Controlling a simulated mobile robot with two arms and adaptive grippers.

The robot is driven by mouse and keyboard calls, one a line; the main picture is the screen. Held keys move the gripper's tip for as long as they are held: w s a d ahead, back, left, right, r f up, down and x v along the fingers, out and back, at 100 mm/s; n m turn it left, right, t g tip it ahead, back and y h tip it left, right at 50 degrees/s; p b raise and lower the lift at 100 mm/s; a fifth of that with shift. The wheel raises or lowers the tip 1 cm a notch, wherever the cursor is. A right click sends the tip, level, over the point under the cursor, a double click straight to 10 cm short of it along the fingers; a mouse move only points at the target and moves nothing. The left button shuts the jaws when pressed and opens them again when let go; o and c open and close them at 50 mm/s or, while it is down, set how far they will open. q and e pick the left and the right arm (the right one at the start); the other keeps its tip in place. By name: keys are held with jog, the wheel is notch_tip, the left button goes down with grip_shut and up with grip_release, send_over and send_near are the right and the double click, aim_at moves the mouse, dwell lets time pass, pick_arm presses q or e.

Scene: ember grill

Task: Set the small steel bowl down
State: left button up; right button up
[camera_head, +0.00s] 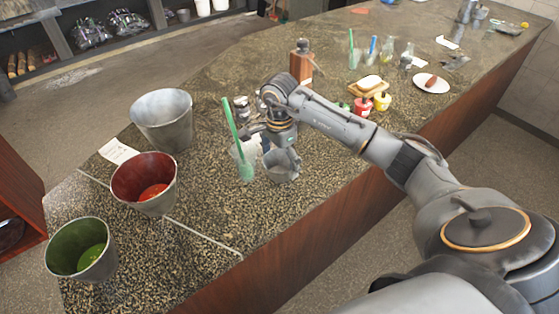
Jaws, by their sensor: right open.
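The small steel bowl (281,168) is on the speckled counter (215,205), near its front edge, and looks upright. My right gripper (272,146) is open just above and at the bowl's rim, pointing down. Its fingers and wrist hide part of the rim, so I cannot tell whether they touch it. My left gripper is out of view.
A clear cup (244,155) with a green straw stands just left of the bowl. Steel (162,122), red (146,186) and green (83,250) buckets stand farther left. A bottle (301,63), sauce jars and a white plate (431,84) are behind. Bare counter lies in front.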

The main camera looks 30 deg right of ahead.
jog(key=shift+r, duration=0.1)
jog(key=shift+w+r, duration=0.1)
jog(key=shift+r, duration=0.15)
notch_tip(320, 180, up, 12)
jog(key=b, duration=0.2)
jog(key=shift+f+b, duration=0.25)
jog(key=shift+b, duration=0.05)
